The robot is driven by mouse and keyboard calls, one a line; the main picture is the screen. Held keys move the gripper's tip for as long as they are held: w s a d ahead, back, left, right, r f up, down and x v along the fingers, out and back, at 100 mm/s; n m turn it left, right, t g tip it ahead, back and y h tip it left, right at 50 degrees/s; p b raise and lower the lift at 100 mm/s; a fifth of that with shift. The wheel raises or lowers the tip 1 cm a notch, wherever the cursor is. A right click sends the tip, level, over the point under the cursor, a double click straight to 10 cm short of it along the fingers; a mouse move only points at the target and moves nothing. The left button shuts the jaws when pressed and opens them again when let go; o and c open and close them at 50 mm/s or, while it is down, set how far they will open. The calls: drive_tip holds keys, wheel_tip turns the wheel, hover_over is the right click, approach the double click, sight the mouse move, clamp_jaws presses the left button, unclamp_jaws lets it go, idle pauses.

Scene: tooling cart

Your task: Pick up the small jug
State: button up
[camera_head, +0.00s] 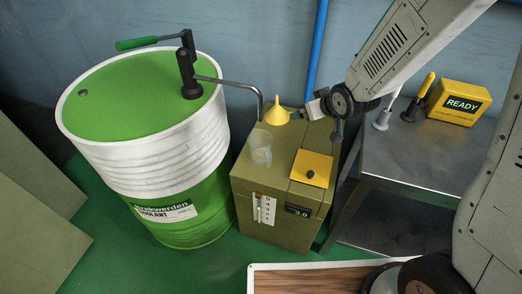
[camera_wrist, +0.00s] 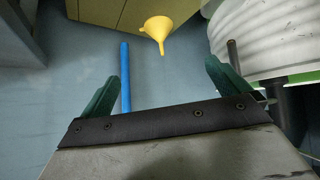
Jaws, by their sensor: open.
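The small jug (camera_head: 259,148) looks like a clear, see-through container. It stands upright on the left part of the olive cabinet's top (camera_head: 276,157), in front of the yellow funnel. My gripper (camera_head: 302,114) is to the right of and behind the jug, close to the funnel, apart from the jug. In the wrist view my gripper (camera_wrist: 165,84) shows two green fingers spread wide with nothing held between them. The yellow funnel (camera_head: 277,113) also shows beyond the fingers in the wrist view (camera_wrist: 158,27). The jug does not show in the wrist view.
A green and white drum (camera_head: 150,150) with a hand pump (camera_head: 188,72) stands left; its spout pipe (camera_head: 240,85) reaches over near the jug. A yellow lid (camera_head: 311,169) is on the cabinet. A metal cart (camera_head: 420,155) at right bears a yellow READY box (camera_head: 459,103). A blue pipe (camera_head: 317,50) runs behind.

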drive_tip(key=w+a+f+n+t+y, duration=0.1)
drive_tip(key=a+f+n+y, duration=0.15)
drive_tip(key=a+f, duration=0.6)
drive_tip(key=t+y, duration=0.1)
drive_tip(key=y, duration=0.2)
approach(253, 136)
drive_tip(key=shift+y, duration=0.25)
drive_tip(key=x, duration=0.4)
drive_tip(key=shift+w+a+f, duration=0.15)
drive_tip(key=shift+w+f, duration=0.1)
drive_tip(key=shift+f, duration=0.1)
drive_tip(key=c, duration=1.5)
drive_tip(key=shift+r, duration=0.2)
